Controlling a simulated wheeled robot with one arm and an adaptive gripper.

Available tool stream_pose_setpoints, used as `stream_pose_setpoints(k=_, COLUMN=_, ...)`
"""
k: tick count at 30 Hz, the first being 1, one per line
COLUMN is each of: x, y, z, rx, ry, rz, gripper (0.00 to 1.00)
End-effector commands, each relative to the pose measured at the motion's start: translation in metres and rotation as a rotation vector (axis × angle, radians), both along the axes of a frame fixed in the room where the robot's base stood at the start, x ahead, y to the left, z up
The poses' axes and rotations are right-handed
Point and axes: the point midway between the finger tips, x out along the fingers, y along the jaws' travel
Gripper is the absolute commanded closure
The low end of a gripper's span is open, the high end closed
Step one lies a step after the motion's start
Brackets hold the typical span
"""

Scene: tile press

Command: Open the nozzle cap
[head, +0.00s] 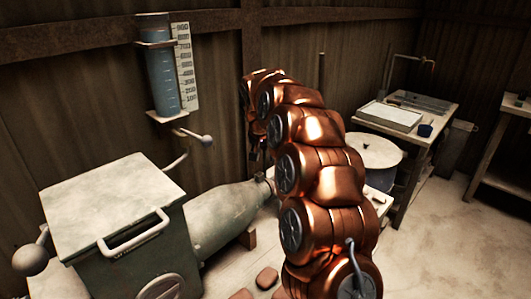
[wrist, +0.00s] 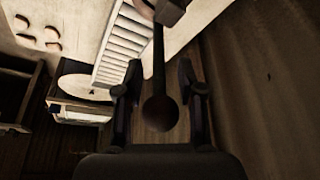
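In the wrist view, a dark round knob (wrist: 160,114) on a thin dark rod (wrist: 158,55) lies between the two fingers of my gripper (wrist: 161,70). The rod runs up to a grey block (wrist: 170,12) at the top edge; I cannot tell for sure that this is the nozzle cap. The fingers stand apart on either side of the knob; contact is unclear. In the head view, the grey-green tapered nozzle barrel (head: 228,212) points right from the press.
The press box (head: 112,198) has a pale lid and front handle (head: 135,232). A water gauge (head: 162,70) hangs on the wall above a ball-ended lever (head: 190,136). A drum (head: 378,152) and a table (head: 440,108) stand right. A slatted rack (wrist: 122,45) shows in the wrist view.

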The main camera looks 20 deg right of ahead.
Motion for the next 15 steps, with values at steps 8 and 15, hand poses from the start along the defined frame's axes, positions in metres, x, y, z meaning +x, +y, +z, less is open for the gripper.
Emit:
stream_pose_setpoints(k=8, x=0.011, y=-0.008, z=-0.007, rx=0.001, ry=0.003, rz=0.000, gripper=0.62)
stream_pose_setpoints(k=15, x=0.012, y=-0.009, z=-0.012, rx=-0.001, ry=0.002, rz=-0.001, gripper=0.62)
